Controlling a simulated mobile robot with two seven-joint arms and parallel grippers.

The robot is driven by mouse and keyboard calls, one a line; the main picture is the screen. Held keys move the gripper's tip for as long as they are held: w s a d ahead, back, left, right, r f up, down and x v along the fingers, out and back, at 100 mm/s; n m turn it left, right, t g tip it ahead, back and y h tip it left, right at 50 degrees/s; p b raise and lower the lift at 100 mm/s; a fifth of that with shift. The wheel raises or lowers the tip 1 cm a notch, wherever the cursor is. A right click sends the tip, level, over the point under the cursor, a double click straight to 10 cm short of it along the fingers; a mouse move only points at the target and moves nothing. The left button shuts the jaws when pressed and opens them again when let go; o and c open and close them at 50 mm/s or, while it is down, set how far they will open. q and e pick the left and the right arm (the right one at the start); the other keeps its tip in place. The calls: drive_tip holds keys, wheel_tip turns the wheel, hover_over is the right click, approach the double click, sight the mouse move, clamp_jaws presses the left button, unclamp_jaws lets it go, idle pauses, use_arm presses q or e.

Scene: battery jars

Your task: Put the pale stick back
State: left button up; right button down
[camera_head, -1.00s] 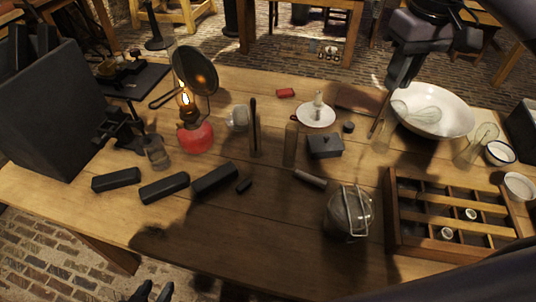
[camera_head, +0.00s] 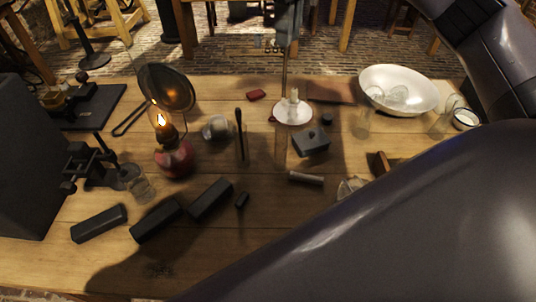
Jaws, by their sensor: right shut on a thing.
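My right gripper (camera_head: 287,42) is at the top centre, shut on the pale stick (camera_head: 284,72), which hangs nearly upright below it. In the picture, the stick's lower end lies just above the candle dish, over the line of the narrow clear glass jar (camera_head: 281,150). I cannot tell its exact height or depth. That jar stands upright and looks empty. A dark stick (camera_head: 239,125) stands in a similar clear jar (camera_head: 241,152) to the left. My left gripper is not in view.
A white candle dish (camera_head: 279,114) stands close behind the empty jar, and a dark box (camera_head: 311,143) to its right. A lit oil lamp (camera_head: 174,157) stands left. A white bowl (camera_head: 424,97) is at back right. My large arm link hides the lower right of the table.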

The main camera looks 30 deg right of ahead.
sight(286, 68)
wheel_tip(286, 68, down, 20)
idle(0.7)
drive_tip(key=shift+f, duration=0.1)
drive_tip(key=c, duration=1.1)
unclamp_jaws()
wheel_tip(286, 68, up, 12)
drive_tip(key=shift+r, duration=0.2)
